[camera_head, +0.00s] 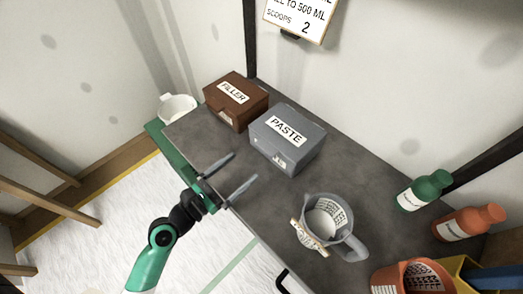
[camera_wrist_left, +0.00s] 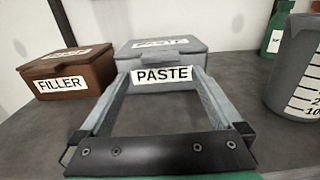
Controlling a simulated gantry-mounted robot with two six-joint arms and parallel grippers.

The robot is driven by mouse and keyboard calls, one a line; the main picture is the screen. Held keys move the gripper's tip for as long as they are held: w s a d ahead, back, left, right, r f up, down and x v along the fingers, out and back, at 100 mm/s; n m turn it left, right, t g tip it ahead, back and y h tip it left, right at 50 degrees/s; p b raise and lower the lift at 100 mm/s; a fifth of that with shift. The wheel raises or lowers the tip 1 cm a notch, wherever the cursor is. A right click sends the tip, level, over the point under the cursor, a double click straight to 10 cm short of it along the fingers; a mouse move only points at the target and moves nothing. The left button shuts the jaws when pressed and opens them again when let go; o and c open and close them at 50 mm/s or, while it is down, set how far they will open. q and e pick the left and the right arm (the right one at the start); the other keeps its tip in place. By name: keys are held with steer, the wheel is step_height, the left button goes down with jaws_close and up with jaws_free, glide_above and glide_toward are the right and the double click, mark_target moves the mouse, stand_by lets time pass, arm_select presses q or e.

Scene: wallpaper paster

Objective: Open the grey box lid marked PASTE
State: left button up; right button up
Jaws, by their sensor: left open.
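The grey box marked PASTE (camera_head: 283,150) stands on the dark worktop (camera_head: 215,158) with its lid (camera_head: 300,118) shut. My left gripper (camera_head: 244,167) is open and empty, in front of the box, with its fingers pointing towards it. In the left wrist view the PASTE label on the box front (camera_wrist_left: 163,74) shows between the two fingertips, and the lid (camera_wrist_left: 165,44) lies above and beyond them. I cannot tell whether the fingertips touch the box. My right gripper is not in view.
A brown FILLER box (camera_head: 238,97) stands left of the grey box. A grey measuring jug (camera_head: 322,222) stands to the right at the front edge. Green (camera_head: 421,193) and orange (camera_head: 465,223) bottles stand further right. A white bowl (camera_head: 178,106) is at the far left.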

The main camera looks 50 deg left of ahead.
mark_target(263, 150)
arm_select(q)
steer(key=w, duration=0.9)
steer(key=shift+a, duration=0.1)
steer(key=shift+s, duration=0.1)
steer(key=shift+c, duration=0.3)
